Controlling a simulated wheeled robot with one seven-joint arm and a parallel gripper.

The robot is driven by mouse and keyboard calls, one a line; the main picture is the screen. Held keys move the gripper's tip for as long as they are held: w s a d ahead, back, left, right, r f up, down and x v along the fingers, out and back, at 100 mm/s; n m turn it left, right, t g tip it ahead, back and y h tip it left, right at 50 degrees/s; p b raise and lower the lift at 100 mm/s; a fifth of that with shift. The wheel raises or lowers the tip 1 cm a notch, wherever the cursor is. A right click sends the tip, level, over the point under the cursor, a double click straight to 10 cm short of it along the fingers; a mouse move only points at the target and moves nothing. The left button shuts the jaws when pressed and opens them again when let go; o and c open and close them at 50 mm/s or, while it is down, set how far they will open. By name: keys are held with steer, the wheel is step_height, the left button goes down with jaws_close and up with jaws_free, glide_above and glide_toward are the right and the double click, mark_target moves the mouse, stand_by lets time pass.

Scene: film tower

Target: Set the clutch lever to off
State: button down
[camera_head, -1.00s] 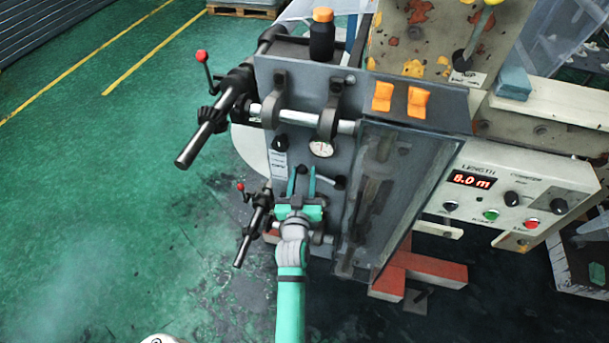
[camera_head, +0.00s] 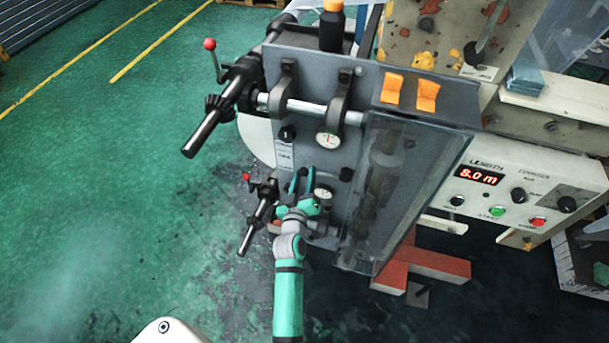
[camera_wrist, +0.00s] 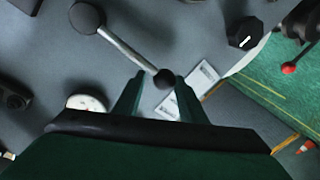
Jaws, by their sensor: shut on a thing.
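The clutch lever (camera_wrist: 125,48) is a thin metal rod with a black ball at its end, on the grey machine panel. In the wrist view it runs from a round black hub at upper left down to the ball between my fingertips. My gripper (camera_wrist: 158,80) is shut on the ball end of the lever. In the head view my teal gripper (camera_head: 299,178) is at the lower part of the panel, and the lever's hub (camera_head: 345,173) shows just right of it.
A dial gauge (camera_head: 323,192) sits close to my gripper. Black handles with red knobs (camera_head: 209,44) stick out on the left. A clear guard (camera_head: 400,190) stands to the right, beside a control box (camera_head: 520,190) reading 8.0 m. Green floor is open at left.

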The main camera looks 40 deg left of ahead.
steer(key=shift+w+d+f, duration=0.1)
steer(key=shift+d+f, duration=0.2)
steer(key=shift+f, duration=0.05)
steer(key=c, duration=1.1)
jaws_free()
steer(key=shift+r, duration=0.1)
steer(key=shift+a+r, duration=0.1)
steer(key=v, duration=1.1)
steer(key=shift+a, duration=0.1)
